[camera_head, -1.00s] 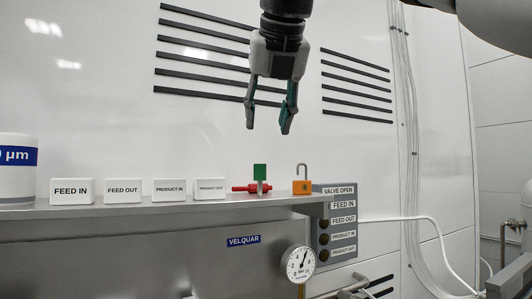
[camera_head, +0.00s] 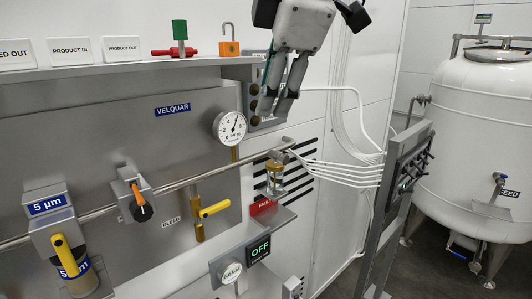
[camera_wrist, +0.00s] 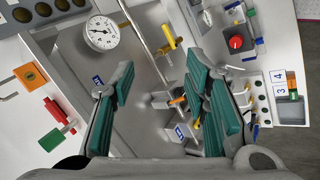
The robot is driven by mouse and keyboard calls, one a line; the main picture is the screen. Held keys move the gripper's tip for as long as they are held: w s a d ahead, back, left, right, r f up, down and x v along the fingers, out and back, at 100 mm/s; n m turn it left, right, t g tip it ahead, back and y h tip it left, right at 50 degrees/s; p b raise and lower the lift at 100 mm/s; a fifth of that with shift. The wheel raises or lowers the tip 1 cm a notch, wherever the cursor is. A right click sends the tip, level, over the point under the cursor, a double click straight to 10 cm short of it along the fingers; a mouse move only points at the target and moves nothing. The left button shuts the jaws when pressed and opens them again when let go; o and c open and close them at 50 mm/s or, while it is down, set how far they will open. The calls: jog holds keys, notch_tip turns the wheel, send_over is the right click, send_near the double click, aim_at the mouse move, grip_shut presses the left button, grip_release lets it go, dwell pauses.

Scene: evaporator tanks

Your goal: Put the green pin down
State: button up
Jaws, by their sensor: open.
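The green pin (camera_head: 180,30) seems to be the green-topped piece standing upright on the shelf (camera_head: 130,72), next to a red clamp-like piece (camera_head: 170,53). In the wrist view its green top (camera_wrist: 53,140) shows at the lower left, outside the jaws. My gripper (camera_head: 278,92) is open and empty, right of the pin and in front of the button panel at the shelf's end. In the wrist view the green-padded fingers (camera_wrist: 160,72) stand apart with nothing between them.
An orange padlock (camera_head: 228,47) stands between the pin and my gripper. White label blocks (camera_head: 75,51) line the shelf. Below are a gauge (camera_head: 230,127), pipe, yellow-handled valves (camera_head: 214,208) and a green OFF display (camera_head: 259,249). A white tank (camera_head: 485,110) stands at right.

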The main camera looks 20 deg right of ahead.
jog(key=s+d+f+m, duration=0.1)
jog(key=s+f+m, duration=0.5)
jog(key=f+m, duration=0.2)
jog(key=s+d+f+m+g, duration=0.1)
jog(key=s+f+m, duration=0.5)
jog(key=f, duration=0.6)
jog(key=shift+s+d+m, duration=0.25)
jog(key=shift+d+m, duration=0.5)
jog(key=shift+m, duration=0.35)
jog(key=w+f+b, duration=0.2)
jog(key=w, duration=0.1)
jog(key=shift+f+b, duration=0.35)
jog(key=shift+b, duration=0.05)
